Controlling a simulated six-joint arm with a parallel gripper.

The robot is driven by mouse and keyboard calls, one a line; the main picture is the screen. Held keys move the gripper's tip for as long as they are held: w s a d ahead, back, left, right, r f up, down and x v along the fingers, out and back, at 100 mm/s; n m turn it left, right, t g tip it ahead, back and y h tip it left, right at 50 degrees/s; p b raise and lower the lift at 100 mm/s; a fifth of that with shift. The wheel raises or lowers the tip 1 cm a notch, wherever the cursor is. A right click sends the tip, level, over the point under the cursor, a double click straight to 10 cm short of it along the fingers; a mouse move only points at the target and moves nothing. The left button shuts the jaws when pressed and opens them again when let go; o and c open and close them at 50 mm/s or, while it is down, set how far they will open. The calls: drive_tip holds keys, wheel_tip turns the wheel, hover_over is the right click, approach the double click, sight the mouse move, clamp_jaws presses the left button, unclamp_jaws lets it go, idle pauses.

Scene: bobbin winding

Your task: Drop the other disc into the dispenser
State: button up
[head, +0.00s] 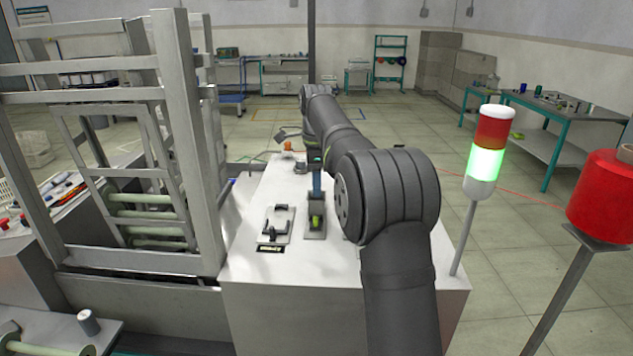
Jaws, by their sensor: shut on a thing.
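My arm reaches from the bottom right over the white bench (340,290) toward its far end. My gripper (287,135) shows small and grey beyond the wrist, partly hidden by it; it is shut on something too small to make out. A small orange piece (288,146) is just below it in the picture; whether they touch is unclear. A narrow upright blue-grey holder (316,183), which may be the dispenser, stands on the bench left of my elbow, with a yellow-green piece (317,221) low at its front. I cannot make out a disc clearly.
A flat fixture with black clamps (275,226) lies left of the holder. A tall grey frame (195,150) closes off the left side. A lit green and red signal lamp (489,150) and a red spool (605,195) on a post stand at the right.

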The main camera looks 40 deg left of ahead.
drive_tip(key=o, duration=0.8)
drive_tip(key=shift+o, duration=0.2)
drive_tip(key=shift+r, duration=3.5)
wheel_tip(320, 180, down, 7)
drive_tip(key=shift+r, duration=0.15)
